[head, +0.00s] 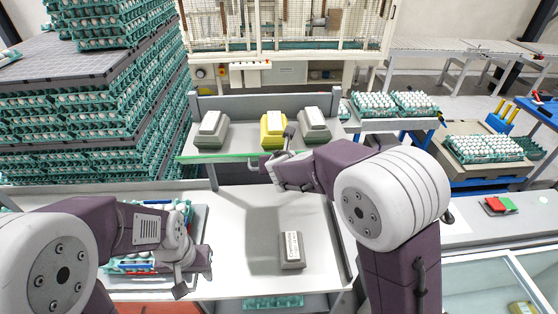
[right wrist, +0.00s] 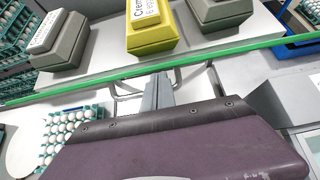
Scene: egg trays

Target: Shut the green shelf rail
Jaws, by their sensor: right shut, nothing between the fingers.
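The green shelf rail (head: 215,157) runs along the front edge of the raised shelf, and my right arm hides its right part in the head view. In the right wrist view the rail (right wrist: 100,82) crosses the whole picture, in front of the egg boxes. My right gripper (right wrist: 158,80) is shut and empty, its tips close to the rail's near side; I cannot tell whether they touch it. In the head view my right gripper (head: 268,168) is just below the rail. My left gripper (head: 194,280) is open and empty over the lower table's left part.
A grey box (head: 210,128), a yellow box (head: 273,130) and another grey box (head: 313,126) stand on the shelf (head: 240,108). A labelled grey box (head: 291,251) lies on the white table (head: 245,215). Egg trays (head: 145,265) sit by my left gripper. Stacked trays (head: 90,120) stand at left.

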